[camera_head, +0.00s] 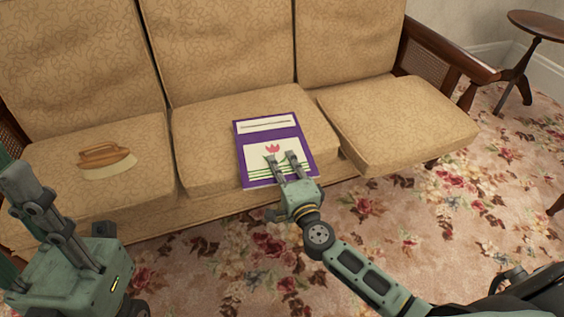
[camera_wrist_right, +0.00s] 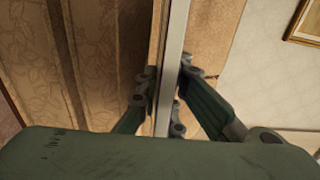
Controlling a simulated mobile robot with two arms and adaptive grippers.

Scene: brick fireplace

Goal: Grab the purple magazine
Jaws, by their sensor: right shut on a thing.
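The purple magazine (camera_head: 243,165), with white panels and a pink flower, shows over the middle seat cushion of the sofa. Its near edge reaches past the cushion's front edge. My right gripper (camera_head: 283,160) is at the near part of the magazine, shut on it. In the right wrist view the magazine (camera_wrist_right: 173,60) is seen edge-on as a thin pale strip between the two fingers of that gripper (camera_wrist_right: 168,88). I cannot tell whether it still touches the cushion. My left gripper (camera_head: 28,185) is at the lower left, in front of the sofa; its finger opening is unclear.
The tan sofa (camera_head: 225,50) has three seat cushions. An iron-like object (camera_head: 107,160) with a brown handle lies on the left cushion. The right cushion (camera_head: 395,120) is bare. A small round wooden table (camera_head: 540,24) stands at the far right. Floral carpet (camera_head: 420,215) in front is mostly clear.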

